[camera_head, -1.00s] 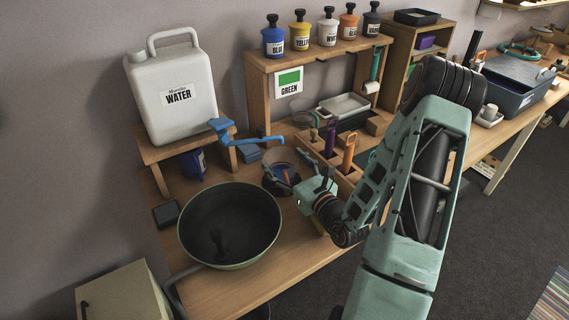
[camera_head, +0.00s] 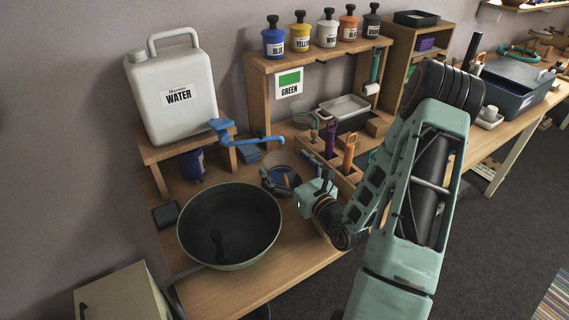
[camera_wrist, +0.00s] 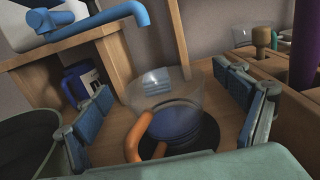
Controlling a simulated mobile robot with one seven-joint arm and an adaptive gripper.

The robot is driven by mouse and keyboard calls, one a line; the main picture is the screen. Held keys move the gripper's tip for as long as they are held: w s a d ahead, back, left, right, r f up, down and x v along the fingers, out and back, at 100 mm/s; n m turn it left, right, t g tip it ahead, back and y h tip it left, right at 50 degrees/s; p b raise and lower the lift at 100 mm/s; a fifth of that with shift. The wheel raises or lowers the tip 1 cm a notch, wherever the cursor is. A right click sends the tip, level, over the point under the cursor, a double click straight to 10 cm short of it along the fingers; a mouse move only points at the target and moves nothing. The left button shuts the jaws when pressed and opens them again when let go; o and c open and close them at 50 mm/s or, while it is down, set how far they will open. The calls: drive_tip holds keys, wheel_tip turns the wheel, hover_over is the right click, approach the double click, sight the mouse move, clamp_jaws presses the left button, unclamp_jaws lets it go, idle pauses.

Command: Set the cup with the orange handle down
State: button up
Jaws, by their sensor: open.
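The cup (camera_head: 286,180) is clear and holds something blue. In the wrist view the cup (camera_wrist: 163,88) looks upright on a round black base (camera_wrist: 208,133), with its orange handle (camera_wrist: 139,137) facing me. My gripper (camera_head: 289,171) is open, with one finger on each side of the cup. In the wrist view there are visible gaps between the fingers of my gripper (camera_wrist: 163,98) and the cup walls. The lower front of the cup is partly hidden by the handle and my gripper's body.
A large dark bowl (camera_head: 229,226) stands to the left. A blue tap (camera_head: 232,131) from the water canister (camera_head: 171,95) reaches out behind the cup. A wooden caddy (camera_head: 343,181) with purple and orange-handled tools is close on the right. A blue jug (camera_wrist: 82,84) stands under the shelf.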

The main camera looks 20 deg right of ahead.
drive_tip(key=shift+s+f, duration=0.15)
drive_tip(key=shift+f, duration=0.35)
drive_tip(key=shift+r+p, duration=0.25)
drive_tip(key=shift+p, duration=0.1)
drive_tip(key=shift+s+d+r, duration=0.1)
drive_tip(key=shift+r, duration=0.1)
drive_tip(key=s, duration=0.3)
drive_tip(key=s+d, duration=0.1)
drive_tip(key=s, duration=0.3)
drive_tip(key=s+d, duration=0.1)
drive_tip(key=s, duration=0.3)
drive_tip(key=shift+s+r, duration=0.15)
drive_tip(key=shift+r, duration=0.15)
